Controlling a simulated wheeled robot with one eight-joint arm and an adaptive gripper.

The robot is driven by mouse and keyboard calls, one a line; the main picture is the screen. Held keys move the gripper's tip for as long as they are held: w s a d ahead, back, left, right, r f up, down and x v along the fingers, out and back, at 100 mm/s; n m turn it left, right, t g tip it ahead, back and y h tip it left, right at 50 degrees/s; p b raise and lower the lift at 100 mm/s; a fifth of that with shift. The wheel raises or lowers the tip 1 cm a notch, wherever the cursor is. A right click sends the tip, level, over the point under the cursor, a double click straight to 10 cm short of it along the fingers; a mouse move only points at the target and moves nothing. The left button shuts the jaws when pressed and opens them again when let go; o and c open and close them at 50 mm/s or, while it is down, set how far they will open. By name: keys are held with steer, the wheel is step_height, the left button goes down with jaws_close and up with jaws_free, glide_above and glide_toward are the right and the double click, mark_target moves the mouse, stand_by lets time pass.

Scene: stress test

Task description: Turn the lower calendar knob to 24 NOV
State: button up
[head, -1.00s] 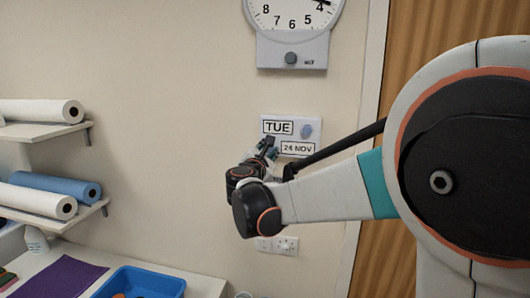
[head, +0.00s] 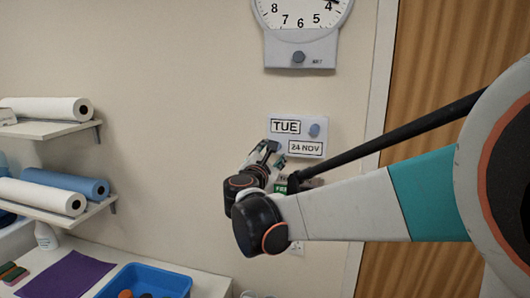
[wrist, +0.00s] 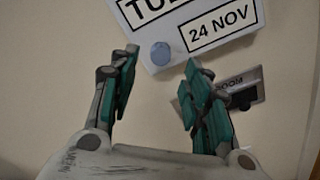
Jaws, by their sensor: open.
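The white calendar plate (head: 318,119) is on the wall and reads TUE above and 24 NOV below. Its upper knob (head: 314,130) is blue-grey, right of TUE. The lower knob (wrist: 160,54) shows in the wrist view as a round blue-grey knob left of the 24 NOV window (wrist: 222,23); in the head view my gripper hides it. My gripper (head: 270,147) is at the plate's lower left. In the wrist view its green-padded fingers are open, with the knob between and slightly beyond the tips.
A small grey wall plate labelled ROOM (wrist: 236,88) sits just below the calendar, behind the right finger in the wrist view. A clock (head: 302,50) hangs above. Shelves with rolls (head: 48,196) and a blue tray (head: 150,278) are at left. Wall between is bare.

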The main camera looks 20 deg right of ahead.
steer(key=v, duration=0.7)
steer(key=shift+d+f, duration=0.1)
steer(key=shift+f, duration=0.05)
steer(key=s+d+f+m+g+y+b, duration=0.1)
steer(key=s+d+f+m+g+b, duration=0.25)
steer(key=s+f+m+b, duration=0.55)
steer(key=s+a+f+m+g+y+b, duration=0.1)
steer(key=s+a+f+m+y+b, duration=0.1)
steer(key=s+f, duration=0.4)
steer(key=s+a+f+m+g+y+b, duration=0.2)
steer(key=s+f+m+y+b, duration=0.2)
steer(key=f, duration=0.8)
steer(key=s+a+f+m+g+y+b, duration=0.1)
steer(key=s+a+f+m+y+b, duration=0.1)
steer(key=s+f+m, duration=0.4)
step_height(320, 180, down, 3)
steer(key=shift+s+a+f+y+b, duration=0.15)
steer(key=shift+s+a+y+b, duration=0.3)
steer(key=shift+s, duration=0.8)
